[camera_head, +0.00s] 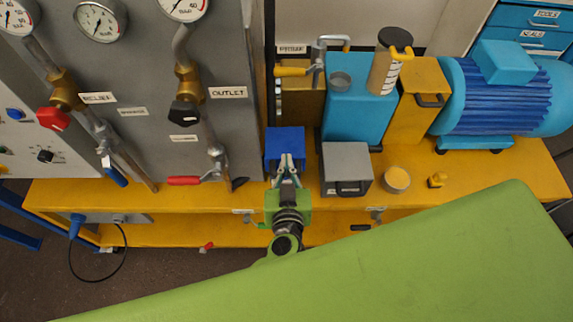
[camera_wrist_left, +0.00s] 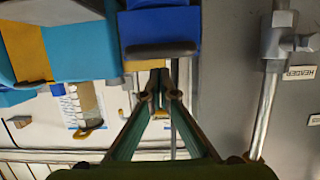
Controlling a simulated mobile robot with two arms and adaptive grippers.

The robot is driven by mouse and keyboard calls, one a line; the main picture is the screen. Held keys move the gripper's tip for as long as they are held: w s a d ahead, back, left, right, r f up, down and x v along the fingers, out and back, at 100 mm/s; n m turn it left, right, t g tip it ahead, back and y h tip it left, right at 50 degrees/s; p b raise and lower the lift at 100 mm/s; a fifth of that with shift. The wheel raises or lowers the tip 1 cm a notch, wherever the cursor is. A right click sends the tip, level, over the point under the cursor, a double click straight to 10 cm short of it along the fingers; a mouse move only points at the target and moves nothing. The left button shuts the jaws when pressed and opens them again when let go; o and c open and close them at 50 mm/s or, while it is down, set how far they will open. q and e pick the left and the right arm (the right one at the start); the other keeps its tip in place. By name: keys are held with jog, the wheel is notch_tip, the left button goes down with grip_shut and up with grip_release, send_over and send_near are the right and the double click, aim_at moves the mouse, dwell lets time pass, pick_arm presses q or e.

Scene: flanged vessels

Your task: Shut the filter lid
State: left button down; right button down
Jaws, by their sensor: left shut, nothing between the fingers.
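No readable label says filter, so I cannot tell for sure that this is the filter lid. My left gripper (camera_wrist_left: 165,78) is shut and empty, its fingertips close to the handle; whether they touch is unclear. The right gripper is not in view.
A grey box (camera_head: 347,165) with a dark handle stands right of the gripper. Behind it is a light blue block (camera_head: 355,108). A blue motor (camera_head: 503,95) stands far right on the yellow bench (camera_head: 500,185).

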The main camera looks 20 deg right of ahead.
pick_arm(q)
jog(key=shift+s+a+f, duration=0.25)
jog(key=shift+s+f, duration=0.4)
jog(key=shift+f, duration=0.1)
